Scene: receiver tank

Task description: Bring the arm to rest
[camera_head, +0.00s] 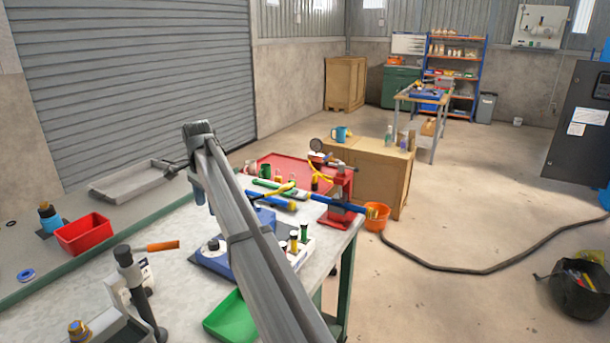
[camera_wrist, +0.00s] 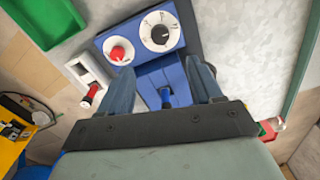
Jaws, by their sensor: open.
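My arm (camera_head: 240,220) stretches from the bottom of the head view up and left over the workbench (camera_head: 180,270). My gripper shows in the wrist view (camera_wrist: 163,68), with its two blue-grey fingers spread apart and nothing held between them. Beneath and ahead of the fingers is a blue unit (camera_wrist: 180,35) with a red knob and a dial with a dark centre. A small blue lever (camera_wrist: 166,96) on it shows in the gap between the fingers. I cannot tell how far the fingertips are above it. In the head view the arm hides part of the blue unit (camera_head: 212,262).
A small black-and-grey upright device (camera_head: 128,258) stands left of my arm. The floor (camera_head: 470,210) to the right is mostly open, crossed by a hose.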

